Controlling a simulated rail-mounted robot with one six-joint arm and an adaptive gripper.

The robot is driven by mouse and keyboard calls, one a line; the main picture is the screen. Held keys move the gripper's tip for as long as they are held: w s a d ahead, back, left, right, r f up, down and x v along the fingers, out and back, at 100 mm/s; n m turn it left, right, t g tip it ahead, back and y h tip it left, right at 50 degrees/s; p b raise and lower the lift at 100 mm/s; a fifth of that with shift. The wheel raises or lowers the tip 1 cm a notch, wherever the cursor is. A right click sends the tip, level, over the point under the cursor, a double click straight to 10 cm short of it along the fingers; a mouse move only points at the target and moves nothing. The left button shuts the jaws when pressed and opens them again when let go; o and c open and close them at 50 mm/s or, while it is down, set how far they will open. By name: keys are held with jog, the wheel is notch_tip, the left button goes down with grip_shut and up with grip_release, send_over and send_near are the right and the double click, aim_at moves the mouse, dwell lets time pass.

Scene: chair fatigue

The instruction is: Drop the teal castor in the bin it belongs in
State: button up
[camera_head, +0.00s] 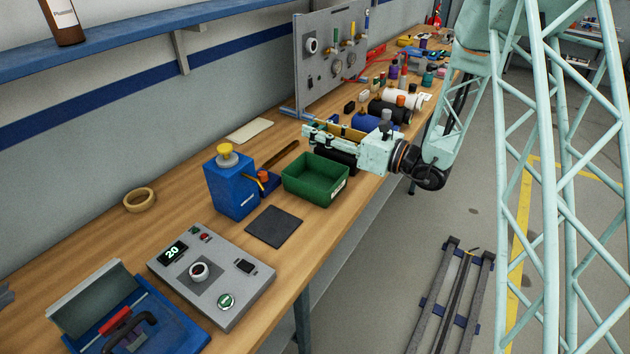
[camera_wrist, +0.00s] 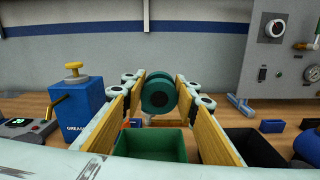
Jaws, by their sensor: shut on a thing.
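In the wrist view the teal castor (camera_wrist: 159,93) sits between the two fingers of my gripper (camera_wrist: 158,92), which is shut on it. The castor is held in the air, in line with a green bin (camera_wrist: 150,145) below. In the head view my gripper (camera_head: 318,134) reaches left above the bench, just above and behind the green bin (camera_head: 314,180). The castor cannot be made out in the head view. A black bin (camera_wrist: 250,145) stands right of the green one in the wrist view. It is mostly hidden behind my gripper in the head view (camera_head: 335,157).
A blue grease can (camera_head: 231,188) with a yellow knob stands left of the green bin. A dark mat (camera_head: 274,227) and a grey control box (camera_head: 212,275) lie nearer. A grey gauge panel (camera_head: 333,55) stands behind. Cylinders and small parts crowd the bench farther right.

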jog(key=shift+f+b, duration=1.4)
jog(key=shift+f, duration=1.4)
jog(key=o, duration=1)
jog(key=shift+c, duration=0.2)
jog(key=shift+d, duration=0.15)
jog(key=v, duration=1.2)
jog(key=shift+f, duration=0.1)
jog(key=shift+a, duration=0.2)
